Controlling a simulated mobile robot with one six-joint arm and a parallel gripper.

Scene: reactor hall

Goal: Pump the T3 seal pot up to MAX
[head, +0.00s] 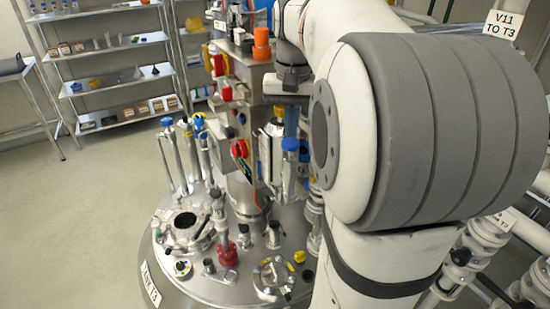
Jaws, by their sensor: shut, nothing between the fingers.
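The tank marked T3 (150,284) is a steel vessel with a lid (185,270) full of fittings. A slim upright cylinder with a blue cap (290,145) stands on the lid beside a steel-topped fitting (272,130). I cannot tell which fitting is the seal pot, and no MAX mark or liquid level can be read. My gripper (290,88) is the dark end of my arm, above the blue-capped cylinder and apart from it. It is shut and empty. My large arm link hides much of the right side of the tank.
Several slim upright fittings (168,150) with blue or yellow tops stand at the lid's left. A red valve (227,254) and a round port (186,222) are in front. Pipes (462,260) and a "V11 TO T3" sign (503,24) are at right. The left floor is clear before shelves (110,48).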

